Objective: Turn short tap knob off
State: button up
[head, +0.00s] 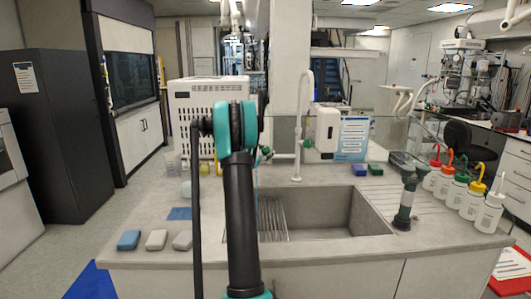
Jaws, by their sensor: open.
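A tall white tap (298,130) with a curved top stands behind the sink. A green knob (307,143) sits to the right of its column. Another green knob (265,150) shows just right of my arm, at the left end of a white horizontal pipe. I cannot tell which knob belongs to the short tap, and a short spout is not clearly visible. My black and teal arm rises in front of the counter and covers the area left of the taps. My gripper is hidden behind the arm.
The sink (330,215) lies below the taps, with a metal rack (272,220) at its left. A green-and-grey bottle (408,195) and several capped wash bottles (470,200) stand right. Sponges (156,240) lie front left. A white perforated box (190,105) stands behind my arm.

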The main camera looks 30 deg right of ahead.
jog(key=shift+c, duration=0.3)
jog(key=c, duration=0.8)
jog(key=shift+w+a+m+g, duration=0.1)
jog(key=shift+m+g, duration=0.9)
jog(key=shift+c, duration=0.2)
jog(key=shift+m+g, duration=0.9)
jog(key=shift+g, duration=0.1)
jog(key=o, duration=0.9)
jog(key=v, duration=1.2)
